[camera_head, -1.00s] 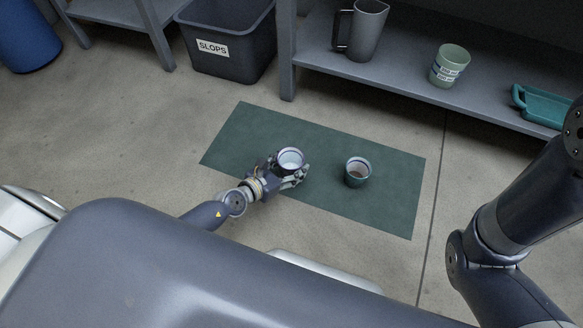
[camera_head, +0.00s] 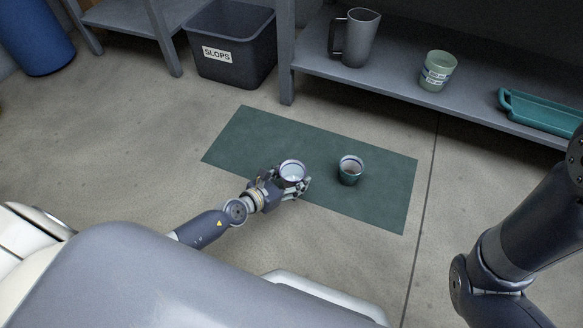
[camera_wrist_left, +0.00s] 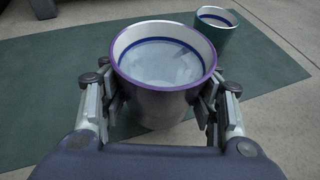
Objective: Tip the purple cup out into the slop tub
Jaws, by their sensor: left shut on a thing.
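The purple cup (camera_wrist_left: 160,84) is upright between the fingers of my left gripper (camera_head: 292,184), which is shut on it. It has a purple rim, a blue band inside and pale liquid in it. It also shows in the head view (camera_head: 291,172), over the green mat (camera_head: 243,126). I cannot tell whether its base touches the mat. The slop tub (camera_head: 238,48), a dark bin labelled SLOPS, stands on the floor at the back. My right gripper is not in view; only part of my right arm shows.
A grey jug (camera_head: 359,38), a pale green beaker (camera_head: 435,74) and a teal tray (camera_head: 540,112) are on the low shelf (camera_head: 400,88). A blue barrel (camera_head: 36,36) stands far left. Floor left of the mat is clear.

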